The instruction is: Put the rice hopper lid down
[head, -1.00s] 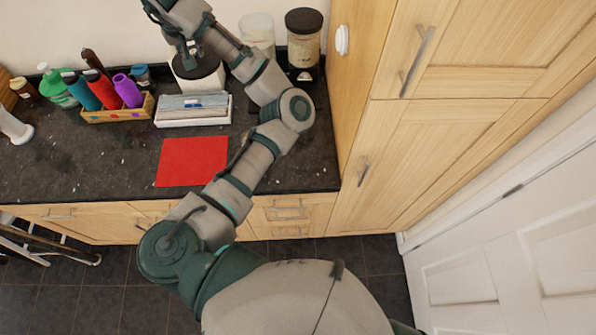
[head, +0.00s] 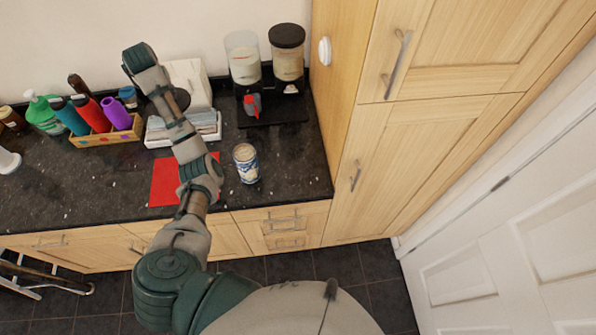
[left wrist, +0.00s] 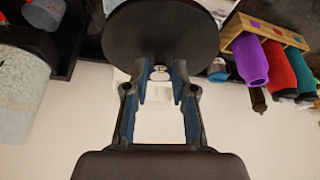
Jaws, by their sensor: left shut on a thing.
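The rice hopper lid is a black round disc; in the left wrist view the lid (left wrist: 160,38) lies just beyond my fingertips. My left gripper (left wrist: 162,75) is shut on the lid at a small knob in its middle. In the head view part of the dark lid (head: 181,98) shows beside my left forearm, in front of a white block; the fingers are hidden there. I cannot tell whether it touches anything below. The left hopper (head: 243,62) is clear with pale contents and no black lid on top. My right gripper is not in view.
The right hopper (head: 287,60) has a black lid. A blue-and-white cup (head: 246,163) stands beside the red mat (head: 164,185). A white tray (head: 208,133), a wooden bottle caddy (head: 105,138) and the white block (head: 190,78) are near my arm. Counter right of the cup is clear.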

